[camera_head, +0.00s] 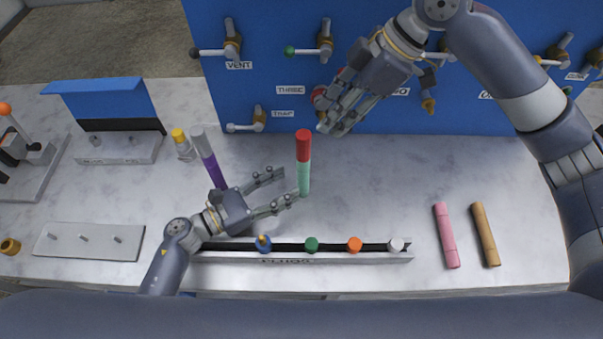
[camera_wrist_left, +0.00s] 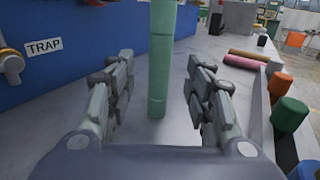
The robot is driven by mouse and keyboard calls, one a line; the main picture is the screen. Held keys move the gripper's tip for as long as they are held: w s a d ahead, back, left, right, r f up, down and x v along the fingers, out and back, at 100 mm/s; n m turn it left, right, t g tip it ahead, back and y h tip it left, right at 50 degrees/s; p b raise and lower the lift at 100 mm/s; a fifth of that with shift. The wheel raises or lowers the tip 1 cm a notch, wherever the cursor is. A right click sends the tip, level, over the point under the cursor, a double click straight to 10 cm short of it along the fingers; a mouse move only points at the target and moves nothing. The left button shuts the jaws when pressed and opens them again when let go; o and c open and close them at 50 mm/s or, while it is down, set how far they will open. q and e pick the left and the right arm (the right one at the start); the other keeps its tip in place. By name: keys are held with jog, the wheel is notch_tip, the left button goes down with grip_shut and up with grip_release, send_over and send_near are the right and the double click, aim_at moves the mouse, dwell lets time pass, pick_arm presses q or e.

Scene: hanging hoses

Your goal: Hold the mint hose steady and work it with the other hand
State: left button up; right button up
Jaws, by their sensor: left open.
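The mint hose (camera_head: 304,180) stands upright on the bench with a red upper part (camera_head: 303,146). In the left wrist view the mint hose (camera_wrist_left: 160,60) rises between and beyond my open fingers, with a gap on both sides. My left gripper (camera_head: 287,185) is open, its fingertips just left of the hose's lower part and not closed on it. My right gripper (camera_head: 333,127) hangs to the upper right of the hose's red part, apart from it in the picture. Whether its fingers are open or shut is unclear.
A purple hose with a grey top (camera_head: 205,152) stands behind my left gripper. A rail labelled PLUGS (camera_head: 330,258) holds coloured plugs along the front. Pink (camera_head: 446,235) and tan (camera_head: 486,234) hoses lie at right. The blue valve panel (camera_head: 270,70) closes off the back.

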aim_at(303, 175)
pick_arm(q)
jog(key=x, duration=0.5)
jog(key=shift+w+d+f, duration=0.1)
jog(key=shift+w+d, duration=0.2)
jog(key=shift+d, duration=0.1)
jog(key=shift+c, duration=0.3)
pick_arm(e)
jog(key=shift+w, duration=0.1)
pick_arm(q)
grip_shut()
pick_arm(e)
jog(key=o, duration=0.4)
jog(key=shift+c, duration=0.2)
jog(key=a+h, duration=0.1)
jog(key=a+r+h, duration=0.1)
jog(key=a, duration=0.1)
jog(key=a+r+h, duration=0.1)
jog(key=a+h, duration=0.1)
jog(key=shift+a, duration=0.1)
jog(key=shift+a+r+h, duration=0.3)
jog(key=shift+r+h, duration=0.05)
jog(key=shift+h, duration=0.55)
notch_tip(303, 175, down, 12)
jog(key=shift+r, duration=0.1)
